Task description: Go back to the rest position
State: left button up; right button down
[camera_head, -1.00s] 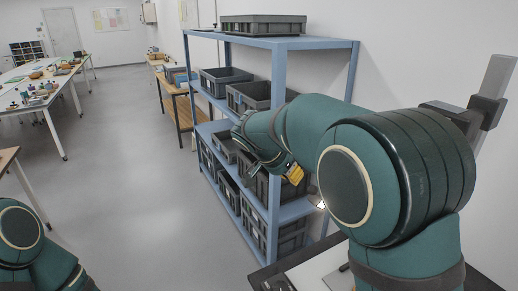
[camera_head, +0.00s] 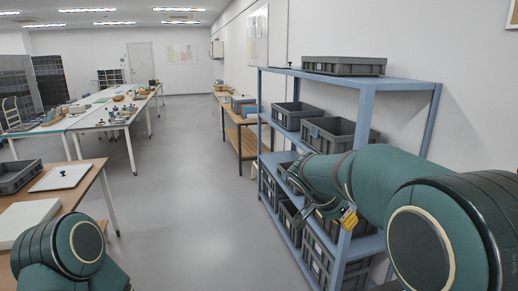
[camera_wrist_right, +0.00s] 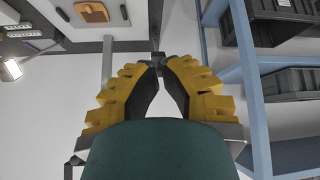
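My right arm reaches in from the right in the head view, and its gripper (camera_head: 345,218) shows small, with a yellow part, in front of the shelf. In the right wrist view the yellow and black fingers of my right gripper (camera_wrist_right: 160,67) converge until their tips nearly meet.
A blue shelf (camera_head: 364,120) with several grey bins (camera_head: 335,133) stands close to my right arm. A wooden table (camera_head: 85,190) with a grey tray (camera_head: 18,176) and a white board (camera_head: 60,177) is at left. The grey aisle floor (camera_head: 190,200) between is clear.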

jog(key=s+a+f+n+g+y, duration=0.1)
jog(key=s+a+f+n+y, duration=0.15)
jog(key=f, duration=0.85)
jog(key=s+a+f+n+g+y, duration=0.1)
jog(key=s+f+n+y, duration=0.2)
jog(key=f, duration=0.8)
jog(key=s+a+f+n+y, duration=0.2)
jog(key=s+a+f, duration=0.2)
jog(key=s+f, duration=0.3)
jog(key=s+a+f+n+y, duration=0.3)
jog(key=s+f, duration=0.5)
jog(key=s, duration=0.4)
jog(key=shift+s+a+f+t, duration=0.2)
jog(key=shift+s+a+t, duration=0.2)
jog(key=shift+d, duration=0.15)
